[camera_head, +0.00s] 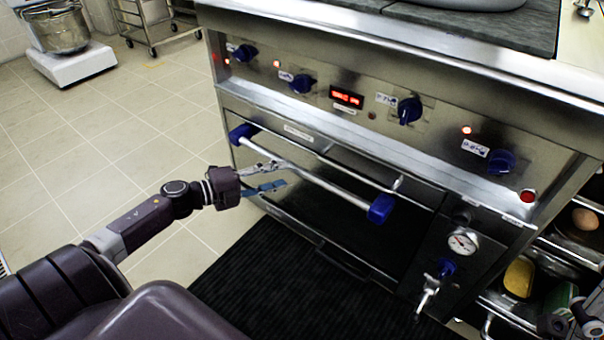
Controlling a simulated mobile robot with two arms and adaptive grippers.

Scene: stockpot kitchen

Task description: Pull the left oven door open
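The left oven door (330,213) is a dark panel in the steel stove front and looks shut. Its handle (325,184) is a slanting steel bar with a blue end cap at each end. My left gripper (284,174) is open at the left part of the bar. Its upper finger is at or overlapping the bar, and its bluish lower finger is below it. I cannot tell whether they touch. Dark parts at the lower right corner look like my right gripper (572,322), cut off by the frame; its fingers are unclear.
Blue knobs (410,110) and a red display (346,97) are above the door. A gauge (462,241) and a tap (428,293) are to its right. Open shelves with food (519,277) stand at far right.

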